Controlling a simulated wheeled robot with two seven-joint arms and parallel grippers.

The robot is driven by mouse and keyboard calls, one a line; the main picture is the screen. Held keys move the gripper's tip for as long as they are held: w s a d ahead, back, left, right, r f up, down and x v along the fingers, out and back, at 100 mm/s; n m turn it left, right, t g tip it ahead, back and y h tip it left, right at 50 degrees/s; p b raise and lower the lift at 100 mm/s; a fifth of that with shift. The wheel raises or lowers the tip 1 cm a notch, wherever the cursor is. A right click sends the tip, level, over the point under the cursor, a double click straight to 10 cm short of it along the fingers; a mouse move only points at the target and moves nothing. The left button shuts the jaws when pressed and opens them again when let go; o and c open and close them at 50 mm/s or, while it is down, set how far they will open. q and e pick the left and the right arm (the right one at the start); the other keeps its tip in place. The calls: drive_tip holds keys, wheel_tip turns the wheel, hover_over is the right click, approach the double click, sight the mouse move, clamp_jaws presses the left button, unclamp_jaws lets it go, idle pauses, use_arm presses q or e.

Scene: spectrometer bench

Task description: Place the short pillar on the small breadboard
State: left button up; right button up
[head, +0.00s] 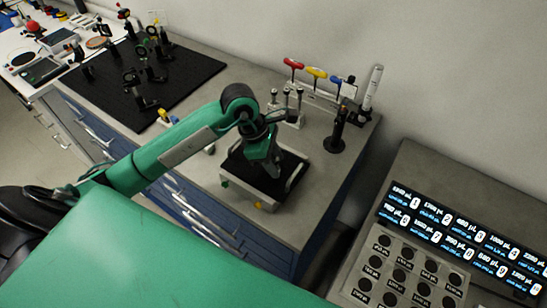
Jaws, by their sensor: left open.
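The small breadboard (238,168), a black plate with a light frame and handles, lies on the grey bench top. My left gripper (270,170) points down over it and hides part of its middle. The gripper is open; I cannot tell whether anything stands between its fingers. Several small metal pillars (287,101) stand upright in a pale rack behind the breadboard; I cannot tell which one is the short pillar. A taller black post (336,135) on a round base stands to the right. My right gripper is not in view.
A large black breadboard (190,70) with optical mounts lies at the back left. A labelled panel (410,270) is at lower right.

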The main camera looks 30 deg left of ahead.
use_arm(q)
drive_tip(key=shift+r, duration=0.15)
drive_tip(key=shift+a+r, duration=0.15)
drive_tip(key=shift+r, duration=0.1)
drive_tip(key=b+v, duration=0.4)
drive_tip(key=v, duration=0.7)
drive_tip(key=shift+r, duration=0.1)
